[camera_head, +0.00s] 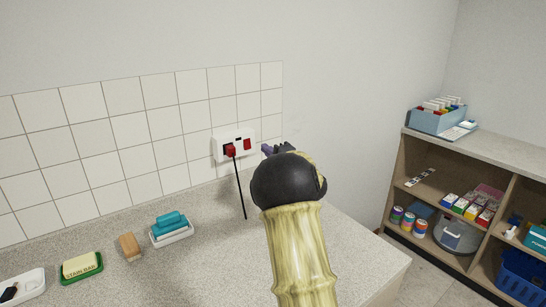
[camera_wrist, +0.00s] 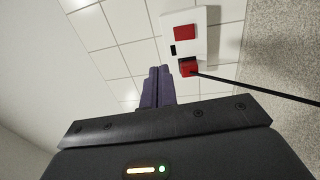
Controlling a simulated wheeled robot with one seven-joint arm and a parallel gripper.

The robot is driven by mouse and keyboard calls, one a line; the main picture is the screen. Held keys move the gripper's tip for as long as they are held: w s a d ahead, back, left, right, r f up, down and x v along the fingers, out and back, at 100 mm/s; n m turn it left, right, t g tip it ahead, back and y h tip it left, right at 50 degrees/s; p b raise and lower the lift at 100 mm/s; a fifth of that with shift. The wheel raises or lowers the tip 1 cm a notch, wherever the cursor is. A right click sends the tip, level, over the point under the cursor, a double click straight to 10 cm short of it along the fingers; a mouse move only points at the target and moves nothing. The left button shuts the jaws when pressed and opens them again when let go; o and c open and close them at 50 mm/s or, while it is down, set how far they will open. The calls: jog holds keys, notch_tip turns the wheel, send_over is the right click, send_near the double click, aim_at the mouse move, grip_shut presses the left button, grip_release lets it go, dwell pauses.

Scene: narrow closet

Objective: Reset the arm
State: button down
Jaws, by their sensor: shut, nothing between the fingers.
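My gripper (camera_wrist: 159,72) is shut and empty, its two purple fingers pressed together in the wrist view. In the head view the gripper (camera_head: 267,149) is mostly hidden behind my black wrist. It is just right of a white wall socket plate (camera_head: 219,148) on the tiled wall. A red plug (camera_head: 231,151) with a black cord (camera_head: 240,190) sits at the left part of the plate, and a red switch is at its right. In the wrist view the plate (camera_wrist: 201,40) and red plug (camera_wrist: 188,68) are right of the fingertips, apart from them.
A speckled counter (camera_head: 210,255) runs below the tiles. On it are a green soap dish (camera_head: 82,271), a brown brush or block (camera_head: 130,246), a white dish with blue items (camera_head: 171,230) and a white tray (camera_head: 22,287). Wooden shelves (camera_head: 480,151) stand at right; floor lies between.

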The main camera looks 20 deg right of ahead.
jog(key=shift+s+d+r, duration=0.1)
jog(key=shift+s+r, duration=0.05)
jog(key=shift+s, duration=0.45)
jog(key=shift+s+d+r, duration=0.1)
jog(key=shift+s, duration=0.45)
